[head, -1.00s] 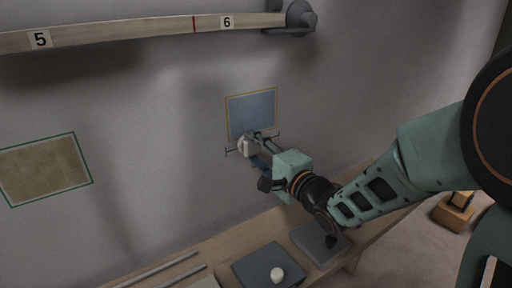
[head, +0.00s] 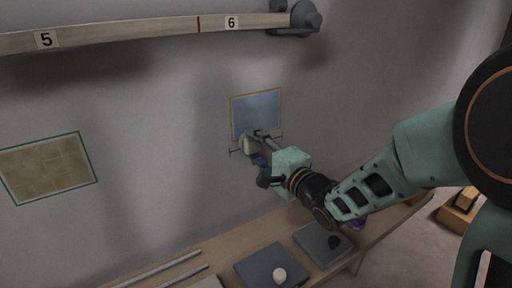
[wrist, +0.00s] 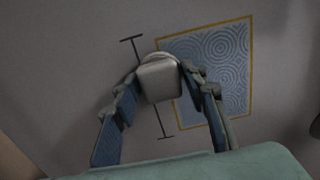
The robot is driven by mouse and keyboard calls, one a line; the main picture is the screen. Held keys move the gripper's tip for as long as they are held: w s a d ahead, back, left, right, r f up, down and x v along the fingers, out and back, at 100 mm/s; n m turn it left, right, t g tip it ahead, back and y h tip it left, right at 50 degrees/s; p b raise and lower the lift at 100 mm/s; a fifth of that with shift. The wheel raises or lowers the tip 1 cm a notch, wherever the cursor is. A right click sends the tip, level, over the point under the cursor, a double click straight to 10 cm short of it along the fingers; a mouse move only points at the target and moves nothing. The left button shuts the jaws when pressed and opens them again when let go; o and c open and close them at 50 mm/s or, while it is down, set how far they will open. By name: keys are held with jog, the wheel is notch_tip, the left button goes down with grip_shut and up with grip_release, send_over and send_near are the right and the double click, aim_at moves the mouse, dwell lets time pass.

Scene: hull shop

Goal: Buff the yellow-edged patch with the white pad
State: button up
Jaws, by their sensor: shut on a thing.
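The yellow-edged patch (head: 257,113) is a blue-grey rectangle on the grey wall. In the wrist view the patch (wrist: 222,70) shows swirl marks across its surface. My gripper (head: 250,147) is at the patch's lower left part. It is shut on the white pad (wrist: 160,80), a pale block with a rounded white far end. The pad (head: 245,144) overlaps the patch's lower left corner in the head view. I cannot tell whether its face touches the wall.
A green-edged brown patch (head: 48,167) is on the wall at left. A numbered rail (head: 140,33) runs above. A thin dark bracket-shaped line (wrist: 131,39) crosses behind the pad.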

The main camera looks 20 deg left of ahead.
jog(key=shift+w+a, duration=0.1)
jog(key=shift+a, duration=0.05)
jog(key=shift+r, duration=0.1)
notch_tip(320, 180, up, 13)
jog(key=p, duration=1.4)
jog(key=shift+w+a+r, duration=0.1)
jog(key=shift+w+a, duration=0.05)
jog(key=shift+f+b, duration=4.4)
jog(key=shift+f, duration=2.45)
jog(key=o, duration=0.5)
jog(key=shift+c, duration=0.2)
jog(key=c, duration=0.5)
jog(key=shift+o, duration=0.2)
